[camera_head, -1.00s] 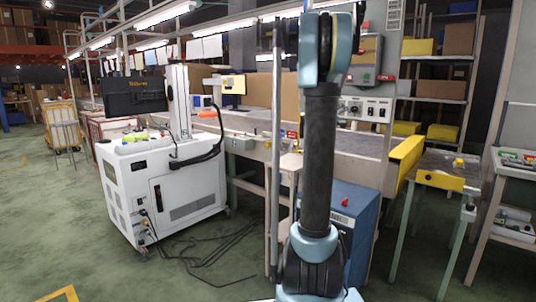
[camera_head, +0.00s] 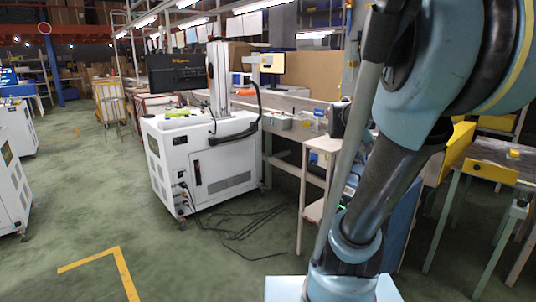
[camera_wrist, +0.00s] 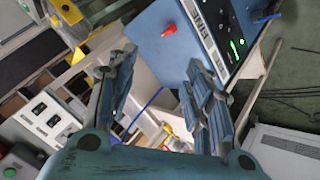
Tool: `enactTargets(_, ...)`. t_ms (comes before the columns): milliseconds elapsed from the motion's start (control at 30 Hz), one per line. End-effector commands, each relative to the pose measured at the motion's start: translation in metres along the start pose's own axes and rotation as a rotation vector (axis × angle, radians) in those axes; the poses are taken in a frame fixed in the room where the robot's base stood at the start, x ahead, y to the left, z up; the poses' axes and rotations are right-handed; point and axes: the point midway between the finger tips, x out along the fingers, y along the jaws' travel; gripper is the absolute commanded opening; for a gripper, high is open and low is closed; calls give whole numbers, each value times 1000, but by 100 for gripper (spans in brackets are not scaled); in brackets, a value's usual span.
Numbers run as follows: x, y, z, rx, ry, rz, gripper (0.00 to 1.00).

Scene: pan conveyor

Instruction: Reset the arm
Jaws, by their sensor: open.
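My gripper (camera_wrist: 160,95) shows in the wrist view with its two ridged blue fingers spread apart. Nothing is between the fingers. Behind them the wrist view shows a blue box with a red knob and green lights (camera_wrist: 185,35). In the head view my arm stands at the right, large and bent close to the camera. My gripper is not visible in the head view.
A white machine cabinet (camera_head: 205,165) stands left of my arm, with cables (camera_head: 240,225) on the floor. A workbench (camera_head: 290,105) runs behind it. A yellow-edged table (camera_head: 490,172) stands at the right. Green floor (camera_head: 90,205) is open at the left.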

Motion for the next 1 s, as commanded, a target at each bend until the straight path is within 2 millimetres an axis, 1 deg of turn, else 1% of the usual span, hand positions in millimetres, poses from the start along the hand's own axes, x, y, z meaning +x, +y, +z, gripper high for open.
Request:
enactTargets(33,-5,-13,20,1,-24,-43,47)
enactTargets(167,-18,-48,69,-4,-96,-166,47)
enactTargets(200,-22,-60,84,-6,-118,-205,47)
enactTargets(267,-29,-76,107,-13,-150,-265,47)
enactTargets(300,-34,-87,122,-19,-170,-305,47)
enactTargets(400,-46,-115,157,-36,-219,-406,47)
enactTargets(533,-61,-144,196,-59,-270,-521,47)
enactTargets(600,-68,-156,210,-70,-290,-570,47)
enactTargets(733,-77,-170,227,-84,-311,-625,47)
enactTargets(833,-79,-173,231,-88,-318,-640,47)
enactTargets(1000,-80,-174,231,-88,-318,-641,47)
